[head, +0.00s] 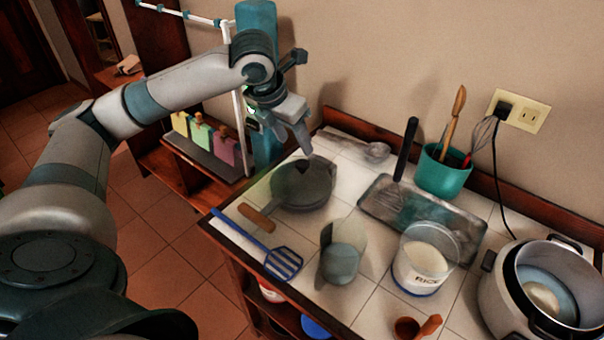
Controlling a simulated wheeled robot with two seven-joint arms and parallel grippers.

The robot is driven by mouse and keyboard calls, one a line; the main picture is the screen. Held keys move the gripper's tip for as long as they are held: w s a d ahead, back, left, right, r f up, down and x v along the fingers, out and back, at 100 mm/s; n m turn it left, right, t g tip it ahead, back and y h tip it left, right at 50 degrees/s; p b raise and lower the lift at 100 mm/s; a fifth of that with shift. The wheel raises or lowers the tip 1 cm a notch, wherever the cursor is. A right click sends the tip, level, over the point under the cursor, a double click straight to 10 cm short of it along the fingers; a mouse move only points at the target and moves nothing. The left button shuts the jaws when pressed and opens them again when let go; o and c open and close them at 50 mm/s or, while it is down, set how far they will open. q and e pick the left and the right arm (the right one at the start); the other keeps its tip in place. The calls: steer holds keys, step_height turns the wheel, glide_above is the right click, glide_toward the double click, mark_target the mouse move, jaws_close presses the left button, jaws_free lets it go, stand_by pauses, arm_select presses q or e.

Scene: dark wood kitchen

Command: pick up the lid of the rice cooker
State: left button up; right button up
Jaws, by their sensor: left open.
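The rice cooker (497,297) stands at the lower right, open on top, with a pale mass in its inner pot. A dark, round, lid-like piece with a small black knob (302,167) lies over a pan with a wooden handle (257,218) at the left of the counter. I cannot tell its edge clearly from the pan. My left gripper (297,138) is open, pointing down just above and behind the knob, apart from it as far as I can see. Its far finger is partly hidden. My right gripper is not in view.
A metal tray (455,226), a teal utensil pot (442,175) and a ladle (374,152) lie toward the wall. A cord hangs from the outlet (529,113).

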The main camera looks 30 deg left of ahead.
mark_target(302, 163)
arm_select(q)
steer(key=shift+x, duration=1.5)
steer(key=shift+f+p, duration=0.45)
steer(key=shift+f, duration=0.1)
steer(key=p+x, duration=0.1)
steer(key=x, duration=0.2)
steer(key=shift+s, duration=0.2)
steer(key=shift+w+f, duration=0.25)
steer(key=shift+f, duration=0.35)
steer(key=shift+r, duration=0.1)
jaws_close()
